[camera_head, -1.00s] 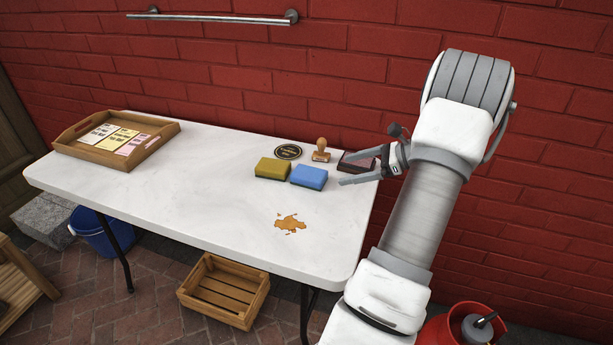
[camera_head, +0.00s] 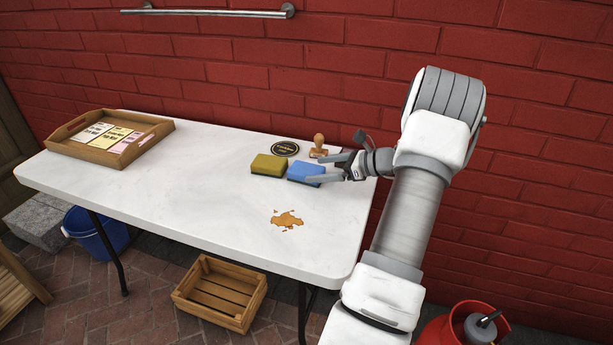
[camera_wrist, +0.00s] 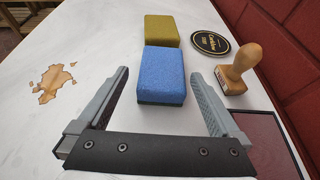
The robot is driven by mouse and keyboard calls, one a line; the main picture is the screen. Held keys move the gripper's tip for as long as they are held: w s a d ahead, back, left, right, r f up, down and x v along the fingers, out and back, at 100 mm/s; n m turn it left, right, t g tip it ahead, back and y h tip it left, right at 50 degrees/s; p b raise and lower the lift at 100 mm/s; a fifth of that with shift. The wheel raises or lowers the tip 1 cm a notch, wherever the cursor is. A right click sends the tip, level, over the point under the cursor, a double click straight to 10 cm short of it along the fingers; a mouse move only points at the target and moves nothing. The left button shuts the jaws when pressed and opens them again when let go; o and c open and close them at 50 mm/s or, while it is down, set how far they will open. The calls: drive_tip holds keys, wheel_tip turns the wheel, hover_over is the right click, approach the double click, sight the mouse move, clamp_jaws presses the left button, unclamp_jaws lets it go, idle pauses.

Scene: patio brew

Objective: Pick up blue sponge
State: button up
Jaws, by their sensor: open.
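The blue sponge (camera_head: 304,172) lies on the white table (camera_head: 190,205) near its right end. In the wrist view the blue sponge (camera_wrist: 162,76) sits ahead of and between the tips of my open fingers, with a dark layer under its blue top. My gripper (camera_head: 318,169) is open, empty and close to the table, reaching in from the right.
A yellow sponge (camera_wrist: 162,30) lies right behind the blue one. A round black coaster (camera_wrist: 209,42), a wooden stamp (camera_wrist: 238,70) and a dark red pad (camera_wrist: 262,135) lie to the right. An orange-brown spill (camera_head: 287,219) is in front. A wooden tray (camera_head: 110,155) sits far left.

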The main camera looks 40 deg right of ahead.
sight(311, 170)
drive_tip(key=b+x, duration=0.1)
drive_tip(key=x, duration=0.1)
drive_tip(key=b+x, duration=0.1)
drive_tip(key=x, duration=0.1)
drive_tip(key=shift+w+d+f, duration=0.1)
drive_tip(key=shift+d+f, duration=0.05)
drive_tip(key=shift+f, duration=0.15)
drive_tip(key=shift+w+a+f, duration=0.1)
drive_tip(key=shift+w+a, duration=0.1)
drive_tip(key=shift+w, duration=0.2)
drive_tip(key=shift+c, duration=0.3)
drive_tip(key=c, duration=1.1)
